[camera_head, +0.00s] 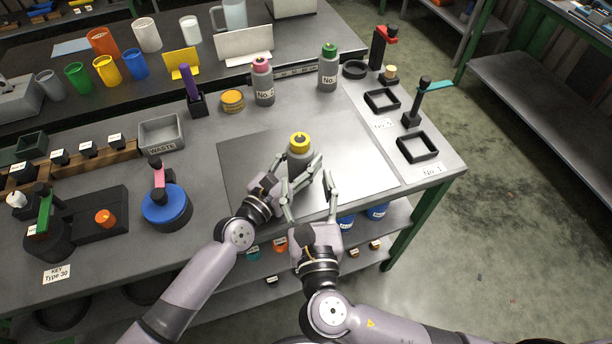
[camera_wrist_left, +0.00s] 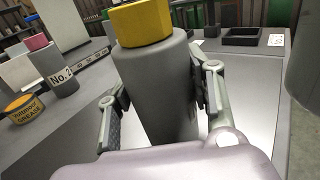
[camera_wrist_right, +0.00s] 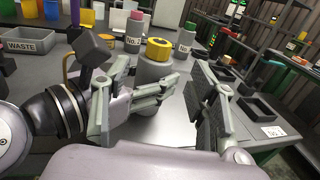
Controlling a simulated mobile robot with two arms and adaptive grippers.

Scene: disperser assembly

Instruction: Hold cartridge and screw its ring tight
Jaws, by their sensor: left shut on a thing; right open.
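A grey cartridge with a yellow ring (camera_head: 299,142) on top stands upright on the light mat (camera_head: 365,165). My left gripper (camera_head: 285,172) is shut on the cartridge body from the left, below the ring. In the left wrist view, the fingers lie on both sides of the grey body (camera_wrist_left: 158,90), with the yellow ring (camera_wrist_left: 141,22) above them. My right gripper (camera_head: 306,190) is open in front of the cartridge. In the right wrist view, the yellow ring (camera_wrist_right: 159,49) and cartridge show beyond the spread right fingers (camera_wrist_right: 165,105); the left fingers cross in front of the body.
Behind stand a pink-ringed cartridge (camera_head: 263,82) and a green-ringed cartridge (camera_head: 328,67), with a grease tin (camera_head: 232,100) at left. Black square frames (camera_head: 417,147) lie at right. A blue round fixture (camera_head: 166,208) and waste bin (camera_head: 161,134) are at left. The mat's right side is clear.

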